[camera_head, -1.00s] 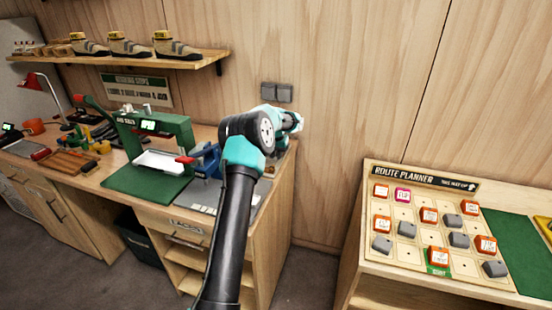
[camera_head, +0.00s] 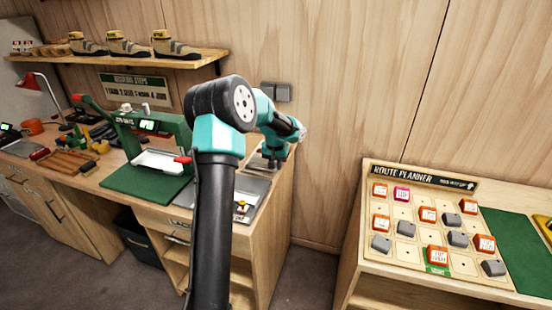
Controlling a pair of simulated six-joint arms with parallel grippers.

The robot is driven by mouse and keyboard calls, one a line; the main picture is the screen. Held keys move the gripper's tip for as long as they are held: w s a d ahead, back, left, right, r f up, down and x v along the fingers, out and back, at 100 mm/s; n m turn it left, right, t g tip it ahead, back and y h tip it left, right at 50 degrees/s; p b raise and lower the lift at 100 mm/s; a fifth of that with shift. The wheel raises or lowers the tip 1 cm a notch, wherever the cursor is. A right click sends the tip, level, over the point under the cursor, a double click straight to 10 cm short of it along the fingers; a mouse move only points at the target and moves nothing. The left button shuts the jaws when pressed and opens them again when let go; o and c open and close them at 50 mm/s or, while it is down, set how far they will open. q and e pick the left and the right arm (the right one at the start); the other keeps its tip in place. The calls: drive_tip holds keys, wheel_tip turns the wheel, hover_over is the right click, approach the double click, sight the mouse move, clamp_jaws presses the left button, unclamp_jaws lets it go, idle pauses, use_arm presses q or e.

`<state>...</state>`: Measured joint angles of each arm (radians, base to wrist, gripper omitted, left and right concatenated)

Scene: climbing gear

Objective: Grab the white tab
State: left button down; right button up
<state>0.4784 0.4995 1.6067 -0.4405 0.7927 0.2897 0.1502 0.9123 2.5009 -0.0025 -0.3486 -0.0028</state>
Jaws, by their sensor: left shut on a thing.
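My left arm rises in front of the bench, and its gripper (camera_head: 270,163) is low over the bench's right end, behind the grey tray (camera_head: 256,190). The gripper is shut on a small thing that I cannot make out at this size. I cannot pick out a white tab for certain. My right gripper is not in view.
A green press (camera_head: 172,126) with a white plate (camera_head: 160,162) stands on a green mat (camera_head: 135,181), left of my arm. The route planner board (camera_head: 405,228) with orange and grey blocks is at the right. A shoe shelf (camera_head: 130,62) hangs above the bench.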

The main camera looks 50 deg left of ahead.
use_arm(q)
drive_tip(key=shift+s+d+r, duration=0.2)
drive_tip(key=shift+s+d, duration=1.35)
drive_tip(key=shift+d, duration=0.2)
